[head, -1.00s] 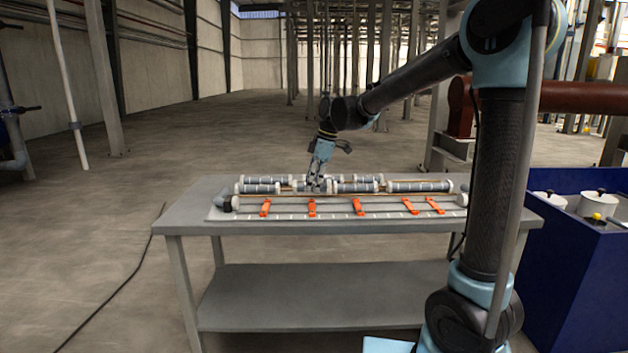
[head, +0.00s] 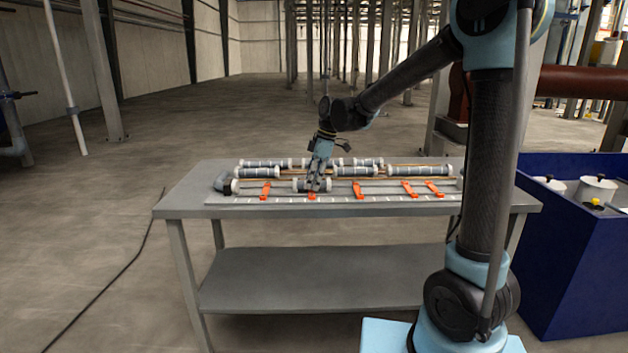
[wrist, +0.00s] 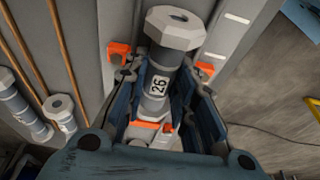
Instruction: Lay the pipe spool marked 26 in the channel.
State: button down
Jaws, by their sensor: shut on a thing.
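The pipe spool marked 26 (wrist: 160,84) is grey with pale octagonal flanges, and its number label faces the wrist camera. My gripper (head: 318,184) is shut on it around the middle, one finger on each side. In the head view the spool (head: 300,185) lies lengthwise along the channel (head: 384,188), at its left part, by the second orange clip (head: 312,195). I cannot tell whether the spool touches the channel floor. Orange clips (wrist: 118,52) also show beside the spool in the wrist view.
Several other spools (head: 420,171) lie in rows behind the channel, with thin copper-coloured rods (wrist: 22,52) among them. A grey elbow (head: 222,183) sits at the channel's left end. The table (head: 190,203) is bare at its left. A blue bin (head: 570,240) stands at right.

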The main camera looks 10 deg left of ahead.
jog(key=c, duration=1.2)
grip_release()
jog(key=shift+c, duration=0.2)
jog(key=v, duration=1.1)
jog(key=shift+r, duration=0.45)
jog(key=shift+d, duration=0.15)
